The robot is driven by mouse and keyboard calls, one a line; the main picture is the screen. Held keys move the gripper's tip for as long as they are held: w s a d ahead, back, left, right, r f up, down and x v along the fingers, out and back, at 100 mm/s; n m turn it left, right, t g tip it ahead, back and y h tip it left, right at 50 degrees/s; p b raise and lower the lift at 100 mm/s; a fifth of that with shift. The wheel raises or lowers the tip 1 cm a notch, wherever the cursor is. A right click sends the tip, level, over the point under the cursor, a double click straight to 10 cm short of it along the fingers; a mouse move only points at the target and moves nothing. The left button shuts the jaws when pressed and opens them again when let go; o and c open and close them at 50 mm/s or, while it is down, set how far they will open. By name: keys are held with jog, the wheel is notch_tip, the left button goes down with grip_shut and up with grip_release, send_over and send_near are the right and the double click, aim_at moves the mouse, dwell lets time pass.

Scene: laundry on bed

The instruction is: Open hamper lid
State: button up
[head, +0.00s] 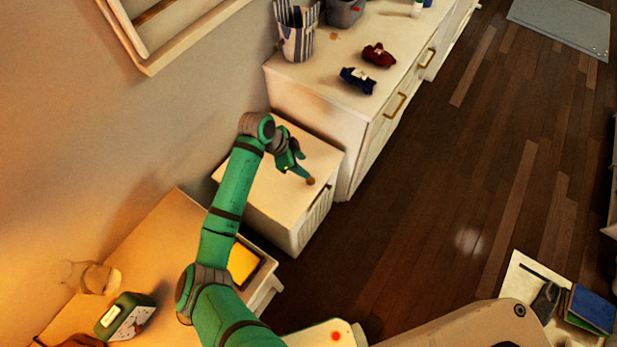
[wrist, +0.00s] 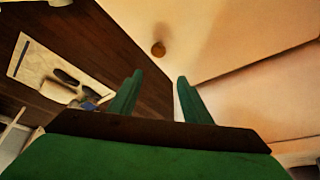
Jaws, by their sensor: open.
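The hamper (head: 309,222) is a cream box with a slatted front, standing between the low wooden table and the white dresser. Its flat lid (head: 262,197) looks shut. A small round brown knob (head: 311,181) sits at the lid's front edge; it also shows in the wrist view (wrist: 158,49), ahead of the fingers. My green gripper (head: 300,168) is above the lid, close to the knob. In the wrist view my gripper (wrist: 158,88) is open and empty, with the knob beyond the gap between the fingertips. I cannot tell whether a finger touches the knob or lid.
The white dresser (head: 345,125) stands right behind the hamper, with dark blue (head: 357,79) and red (head: 379,55) cloth bundles on top. A wooden table (head: 165,235) with a green clock (head: 125,317) is in front. The dark wood floor (head: 430,215) to the right is mostly clear.

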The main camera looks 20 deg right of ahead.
aim_at(311, 180)
jog(key=shift+y, duration=0.3)
jog(key=x, duration=0.3)
jog(key=a+x, duration=0.1)
jog(key=x, duration=0.6)
jog(key=shift+s+a+f, duration=0.2)
jog(key=shift+a+f, duration=0.1)
jog(key=shift+f, duration=0.15)
grip_shut()
jog(key=shift+r, duration=0.1)
